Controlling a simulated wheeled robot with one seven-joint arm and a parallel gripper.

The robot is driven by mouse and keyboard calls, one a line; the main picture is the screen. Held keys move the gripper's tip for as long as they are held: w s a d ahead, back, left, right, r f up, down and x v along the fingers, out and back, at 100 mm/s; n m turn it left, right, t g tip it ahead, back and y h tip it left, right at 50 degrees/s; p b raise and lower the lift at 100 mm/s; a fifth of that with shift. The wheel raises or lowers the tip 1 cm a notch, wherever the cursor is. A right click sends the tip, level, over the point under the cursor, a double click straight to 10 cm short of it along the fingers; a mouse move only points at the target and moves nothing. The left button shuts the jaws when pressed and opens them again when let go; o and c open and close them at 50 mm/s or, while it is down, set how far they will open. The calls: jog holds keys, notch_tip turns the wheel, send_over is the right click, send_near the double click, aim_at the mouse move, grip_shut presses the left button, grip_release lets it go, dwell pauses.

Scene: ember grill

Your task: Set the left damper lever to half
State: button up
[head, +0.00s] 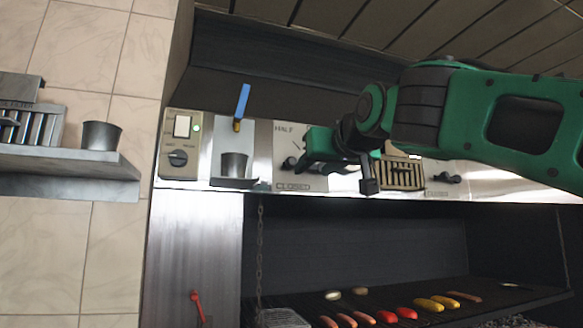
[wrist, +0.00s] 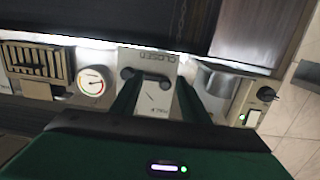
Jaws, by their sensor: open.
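The left damper lever (head: 289,163) is a dark lever on the steel front panel, between a HALF label above and a CLOSED label below. My gripper (head: 318,160) is in front of it and covers part of it. In the wrist view the panel appears upside down, and the lever (wrist: 164,78) shows as dark knobs near the CLOSED mark. My gripper (wrist: 158,85) is open there, its two fingers reaching towards the panel around one knob. I cannot tell whether they touch it. The lever's exact angle is partly hidden.
A second damper lever (head: 446,179) and a vent grille (head: 401,175) are to the right. A metal cup (head: 234,165), a blue-handled tool (head: 242,101) and a switch box (head: 180,145) are to the left. Food lies on the grill (head: 470,288) below. A round gauge (wrist: 93,81) shows beside my gripper.

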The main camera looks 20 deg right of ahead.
aim_at(293, 160)
notch_tip(293, 160, up, 4)
jog(key=a+t, duration=0.1)
jog(key=a, duration=0.1)
jog(key=shift+y, duration=0.3)
jog(key=w, duration=1)
jog(key=shift+d+f, duration=0.1)
jog(key=shift+d, duration=0.1)
jog(key=shift+c, duration=0.7)
grip_shut()
